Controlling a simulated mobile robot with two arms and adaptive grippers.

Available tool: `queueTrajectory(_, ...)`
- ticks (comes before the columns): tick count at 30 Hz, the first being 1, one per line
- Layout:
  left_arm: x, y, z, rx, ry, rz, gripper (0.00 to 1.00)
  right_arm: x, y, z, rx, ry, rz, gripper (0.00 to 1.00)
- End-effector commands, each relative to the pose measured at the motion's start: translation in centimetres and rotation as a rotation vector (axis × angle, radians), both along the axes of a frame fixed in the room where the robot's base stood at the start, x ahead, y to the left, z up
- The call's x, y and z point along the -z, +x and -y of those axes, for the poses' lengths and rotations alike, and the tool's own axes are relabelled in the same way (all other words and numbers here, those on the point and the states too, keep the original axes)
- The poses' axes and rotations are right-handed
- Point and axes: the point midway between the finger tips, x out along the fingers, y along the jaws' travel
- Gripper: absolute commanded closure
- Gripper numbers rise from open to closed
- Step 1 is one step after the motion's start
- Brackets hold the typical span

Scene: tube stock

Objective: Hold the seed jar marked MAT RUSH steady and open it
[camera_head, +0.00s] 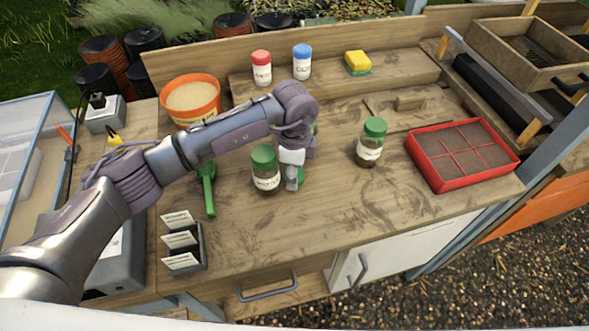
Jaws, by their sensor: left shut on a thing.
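A glass seed jar with a green lid and a white label (265,170) stands upright on the wooden bench, left of centre. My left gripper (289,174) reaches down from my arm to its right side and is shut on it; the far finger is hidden. A second green-lidded jar (371,142) stands upright and apart, to the right. The labels are too small to read surely, so I cannot tell which is marked MAT RUSH. Both lids are on. My right gripper is not in view.
A red divided tray (430,172) lies at the right. A red-lidded jar (261,69), a blue-lidded jar (302,63) and a sponge (357,63) stand behind. An orange pot (206,115), a green tool (208,187) and a packet rack (187,262) are left. The front centre is clear.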

Motion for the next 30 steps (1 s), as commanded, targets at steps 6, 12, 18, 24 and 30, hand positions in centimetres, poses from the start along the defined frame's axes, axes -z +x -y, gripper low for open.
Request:
queueTrajectory(6,0.4,0.0,0.0,0.001,0.000,0.002,0.91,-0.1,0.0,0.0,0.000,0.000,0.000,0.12)
queueTrajectory(12,0.8,0.0,0.0,0.001,0.000,0.001,0.48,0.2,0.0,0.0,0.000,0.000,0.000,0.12)
queueTrajectory(18,0.7,0.0,0.0,0.000,0.000,0.001,0.24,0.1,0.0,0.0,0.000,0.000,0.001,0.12)
queueTrajectory(24,0.7,0.0,0.0,0.000,0.000,0.001,0.24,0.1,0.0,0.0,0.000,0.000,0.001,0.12)
queueTrajectory(30,-0.6,0.1,0.1,0.001,-0.003,0.004,0.24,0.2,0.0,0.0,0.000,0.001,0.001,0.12)
